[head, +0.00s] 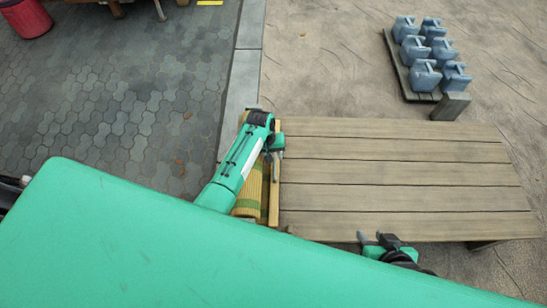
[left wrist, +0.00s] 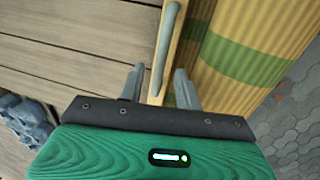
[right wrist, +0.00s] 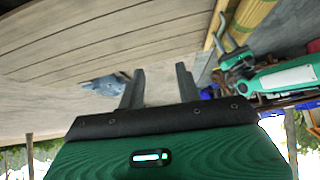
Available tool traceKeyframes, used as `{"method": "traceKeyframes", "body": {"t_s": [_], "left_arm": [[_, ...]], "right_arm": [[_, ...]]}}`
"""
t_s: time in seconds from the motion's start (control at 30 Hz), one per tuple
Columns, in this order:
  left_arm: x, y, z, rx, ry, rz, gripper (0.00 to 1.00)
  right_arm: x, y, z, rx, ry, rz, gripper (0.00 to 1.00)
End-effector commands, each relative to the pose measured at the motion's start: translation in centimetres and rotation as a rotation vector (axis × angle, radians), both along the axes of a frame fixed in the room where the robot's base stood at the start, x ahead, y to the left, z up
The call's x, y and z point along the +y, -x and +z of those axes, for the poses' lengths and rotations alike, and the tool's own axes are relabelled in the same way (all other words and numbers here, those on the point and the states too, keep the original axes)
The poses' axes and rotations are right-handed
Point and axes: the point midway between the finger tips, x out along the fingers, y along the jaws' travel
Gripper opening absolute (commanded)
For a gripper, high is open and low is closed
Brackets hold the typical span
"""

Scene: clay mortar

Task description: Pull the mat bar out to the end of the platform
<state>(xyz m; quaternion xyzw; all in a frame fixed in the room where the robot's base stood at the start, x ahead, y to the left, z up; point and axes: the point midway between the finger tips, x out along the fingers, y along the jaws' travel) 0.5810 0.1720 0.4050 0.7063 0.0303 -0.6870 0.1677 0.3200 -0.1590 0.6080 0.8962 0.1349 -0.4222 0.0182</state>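The rolled mat (head: 248,197), yellow with green bands, lies at the left end of the wooden platform (head: 400,172). The light wooden mat bar (head: 274,198) runs along the roll's right side. It also shows in the left wrist view with a grey metal handle (left wrist: 168,40). My left gripper (left wrist: 160,85) is open, with one finger on each side of the handle and gaps visible. In the head view my left gripper (head: 276,150) hangs over the bar; my arm hides part of the roll. My right gripper (right wrist: 160,82) is open and empty near the platform's front edge.
Several blue-grey jugs (head: 424,76) stand on a low wooden rack (head: 396,68) beyond the platform's far right. The platform boards are bare to the right of the bar. A red container (head: 25,18) stands at the far left on paving.

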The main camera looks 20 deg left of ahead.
Motion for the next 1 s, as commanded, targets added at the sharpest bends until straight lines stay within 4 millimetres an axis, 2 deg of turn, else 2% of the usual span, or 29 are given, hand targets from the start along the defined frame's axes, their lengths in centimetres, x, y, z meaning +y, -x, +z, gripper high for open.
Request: {"method": "traceKeyframes", "body": {"t_s": [0.2,0.5,0.53,0.7,1.0], "left_arm": [[-0.24,-0.04,-1.26,0.0,0.0,0.0,0.34],[-0.27,-0.05,-1.35,0.0,0.0,0.0,0.34],[-0.27,-0.05,-1.34,0.0,0.0,0.0,0.32],[-0.27,-0.05,-1.34,0.0,0.0,0.0,0.0],[-0.32,-0.11,-1.3,0.0,0.0,0.0,0.0]], "right_arm": [[0.89,-0.45,-0.19,-0.051,-0.027,0.01,0.35],[1.0,-0.53,-0.12,-0.058,-0.03,0.011,0.35],[1.0,-0.52,-0.13,-0.058,-0.03,0.011,0.35],[0.99,-0.52,-0.15,-0.057,-0.031,0.01,0.35],[0.97,-0.43,-0.13,-0.052,-0.029,0.01,0.35]]}}
